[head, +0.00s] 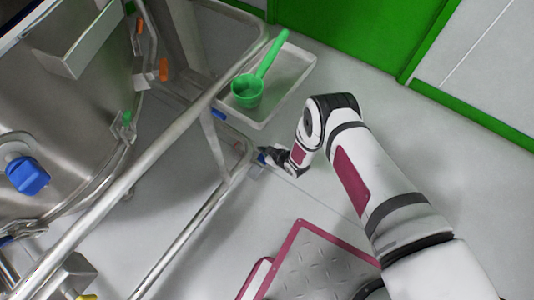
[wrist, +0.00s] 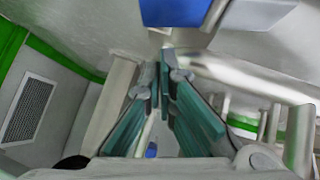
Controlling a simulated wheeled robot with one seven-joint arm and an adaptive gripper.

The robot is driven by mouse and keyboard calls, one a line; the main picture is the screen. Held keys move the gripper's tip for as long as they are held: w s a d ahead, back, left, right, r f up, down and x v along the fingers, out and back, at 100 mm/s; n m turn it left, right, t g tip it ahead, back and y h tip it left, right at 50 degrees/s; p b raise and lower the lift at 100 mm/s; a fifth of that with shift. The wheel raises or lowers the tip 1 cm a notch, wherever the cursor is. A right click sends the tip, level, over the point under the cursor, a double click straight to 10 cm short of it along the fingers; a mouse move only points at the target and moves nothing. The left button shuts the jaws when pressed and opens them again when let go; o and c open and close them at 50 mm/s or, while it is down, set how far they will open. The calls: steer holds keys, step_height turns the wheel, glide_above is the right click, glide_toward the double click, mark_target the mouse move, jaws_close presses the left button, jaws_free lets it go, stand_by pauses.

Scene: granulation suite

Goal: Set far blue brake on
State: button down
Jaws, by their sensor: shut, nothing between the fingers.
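My gripper (head: 270,154) is low by the foot of the metal frame in the head view. Its fingers are closed together with nothing between them in the wrist view (wrist: 164,62). Another blue piece (head: 218,114) is farther up-left on the frame. A small blue spot (wrist: 151,150) shows between the finger bases.
The steel frame rails (head: 160,145) and a vessel (head: 60,120) fill the left. A tray (head: 298,70) holds a green scoop (head: 250,88) above my gripper. A blue knob (head: 27,175) is at the far left. Floor to the right is clear.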

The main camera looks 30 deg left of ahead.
steer(key=shift+w+d+f+b, duration=0.1)
steer(key=shift+w+f+b, duration=0.2)
steer(key=shift+f, duration=0.5)
steer(key=shift+w+d+f+b, duration=0.1)
steer(key=shift+w+f+b, duration=0.15)
steer(key=shift+f, duration=0.55)
steer(key=shift+w+f+b, duration=0.15)
steer(key=shift+b, duration=0.55)
